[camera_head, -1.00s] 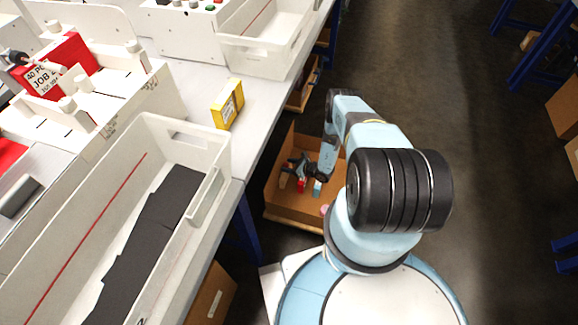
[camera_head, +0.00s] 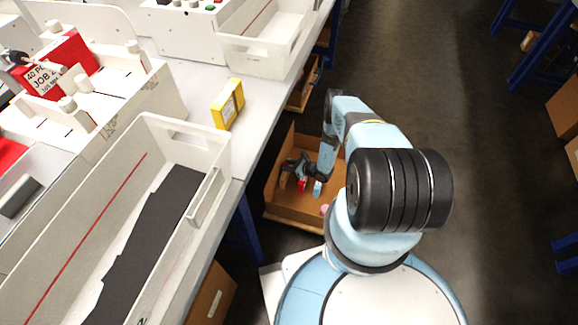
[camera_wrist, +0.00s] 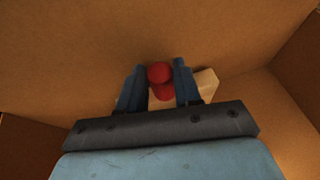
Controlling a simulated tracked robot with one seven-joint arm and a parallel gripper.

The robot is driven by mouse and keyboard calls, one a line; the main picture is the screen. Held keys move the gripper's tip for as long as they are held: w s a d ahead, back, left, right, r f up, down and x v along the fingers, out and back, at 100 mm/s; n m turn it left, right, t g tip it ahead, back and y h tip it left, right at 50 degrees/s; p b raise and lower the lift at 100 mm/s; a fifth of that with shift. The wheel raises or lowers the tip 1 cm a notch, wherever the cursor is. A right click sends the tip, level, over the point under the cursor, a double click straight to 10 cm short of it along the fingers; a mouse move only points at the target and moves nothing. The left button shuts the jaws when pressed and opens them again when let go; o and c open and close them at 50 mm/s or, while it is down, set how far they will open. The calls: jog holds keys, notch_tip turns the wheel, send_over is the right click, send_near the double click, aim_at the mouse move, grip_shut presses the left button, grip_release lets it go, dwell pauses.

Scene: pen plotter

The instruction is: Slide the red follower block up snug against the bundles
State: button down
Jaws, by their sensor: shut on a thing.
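My gripper (camera_wrist: 158,82) is far from there, low inside a cardboard box (camera_head: 305,209) beside the bench. Its fingers are shut on a small rounded red thing (camera_wrist: 160,73). A pale piece (camera_wrist: 206,82) lies behind the fingers. My gripper is small and dark in the head view (camera_head: 291,166).
A white bin (camera_head: 215,150) with dark sheets (camera_head: 150,240) stands on the bench. Another white bin (camera_head: 262,57) is at the back. Small pieces lie in the cardboard box.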

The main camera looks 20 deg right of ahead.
jog(key=shift+s, duration=0.1)
jog(key=s+d, duration=0.3)
jog(key=d, duration=0.2)
jog(key=s+d, duration=0.3)
jog(key=d, duration=0.2)
jog(key=s+d, duration=0.4)
jog(key=d, duration=0.1)
jog(key=c, duration=0.8)
grip_release()
jog(key=shift+w, duration=0.1)
jog(key=v, duration=1.3)
jog(key=shift+s+d, duration=0.3)
jog(key=shift+s, duration=0.05)
